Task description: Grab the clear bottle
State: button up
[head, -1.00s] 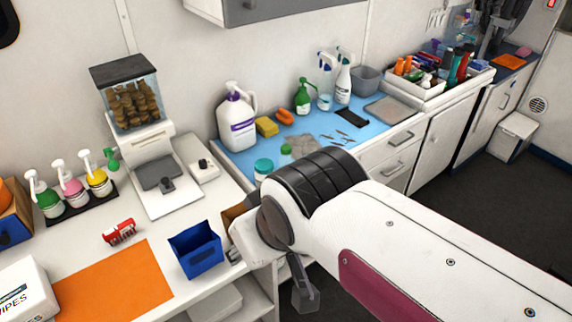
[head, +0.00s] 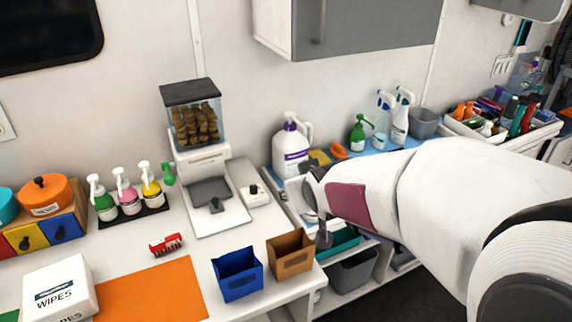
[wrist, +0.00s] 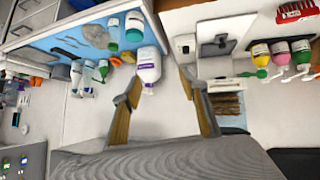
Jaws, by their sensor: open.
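A see-through spray bottle with a blue trigger (head: 381,126) stands on the blue mat by the wall, between a green spray bottle (head: 358,132) and a white spray bottle (head: 400,122). In the wrist view, this group is small and upside down at the left, and I cannot clearly tell the clear bottle from the white one. My gripper (wrist: 162,78) is open and empty. A white jug with a purple label (wrist: 149,68) shows beyond its fingertips, apart from them. In the head view my arm hides much of the mat.
A blue bin (head: 238,275) and a brown bin (head: 291,254) stand at the counter's front edge. A treat dispenser (head: 196,120) and pump bottles (head: 128,194) stand along the wall. A grey cup (head: 424,122) is right of the sprays.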

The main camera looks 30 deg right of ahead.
jog(key=w+d+f+t, duration=0.4)
jog(key=w+d+f, duration=0.5)
jog(key=w+d, duration=0.25)
jog(key=s+d+f+m+t+h, duration=0.1)
jog(key=s+d+f+t, duration=0.2)
jog(key=d+f, duration=0.5)
jog(key=shift+f+m+t, duration=0.4)
jog(key=shift+f+t, duration=0.2)
jog(key=shift+f, duration=0.5)
jog(key=shift+w, duration=0.1)
jog(key=shift+x, duration=1.25)
